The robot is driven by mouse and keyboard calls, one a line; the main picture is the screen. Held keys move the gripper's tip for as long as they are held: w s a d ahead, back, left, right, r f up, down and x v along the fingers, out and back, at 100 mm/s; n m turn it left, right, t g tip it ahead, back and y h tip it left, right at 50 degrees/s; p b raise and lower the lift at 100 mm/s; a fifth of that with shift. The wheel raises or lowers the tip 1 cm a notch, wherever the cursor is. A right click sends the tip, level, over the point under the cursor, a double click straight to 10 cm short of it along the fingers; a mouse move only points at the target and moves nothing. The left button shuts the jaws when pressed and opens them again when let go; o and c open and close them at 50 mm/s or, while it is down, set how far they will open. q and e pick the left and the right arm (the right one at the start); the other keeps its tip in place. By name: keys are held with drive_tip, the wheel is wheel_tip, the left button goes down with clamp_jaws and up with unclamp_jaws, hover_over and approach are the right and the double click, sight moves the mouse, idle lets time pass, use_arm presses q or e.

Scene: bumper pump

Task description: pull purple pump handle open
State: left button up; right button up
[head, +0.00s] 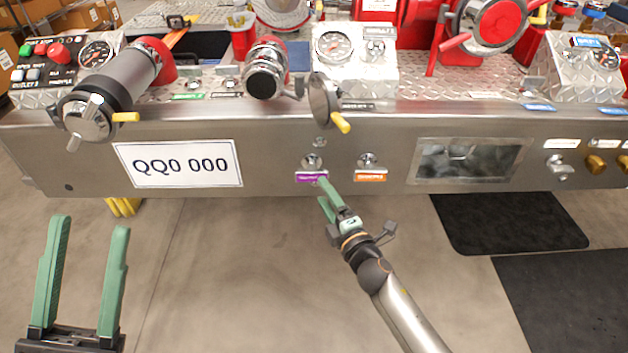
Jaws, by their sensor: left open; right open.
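The purple-labelled pump handle (312,161) is a small metal knob on the front face of the steel bumper (270,135). Its purple label (306,177) sits just below it. My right gripper (323,190) is open, with green fingers. Its fingertips are just below the knob, and one overlaps the right end of the purple label in the view. I cannot tell whether it touches the panel. My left gripper (90,224) is open and empty at the lower left, pointing up, well away from the bumper.
A similar knob with an orange label (370,177) is just to the right. A valve with a yellow-tipped lever (325,102) hangs above. A plate reading QQ0 000 (180,163) and a dark window (468,160) flank the knobs.

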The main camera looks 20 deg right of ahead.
sight(314, 178)
drive_tip(key=shift+w+a+b, duration=0.2)
drive_tip(key=shift+w+b, duration=0.1)
drive_tip(key=shift+w, duration=1.3)
drive_tip(key=shift+w+a+b, duration=0.15)
drive_tip(key=shift+w+b, duration=0.1)
drive_tip(key=shift+w, duration=1.3)
drive_tip(key=shift+c, duration=0.2)
clamp_jaws()
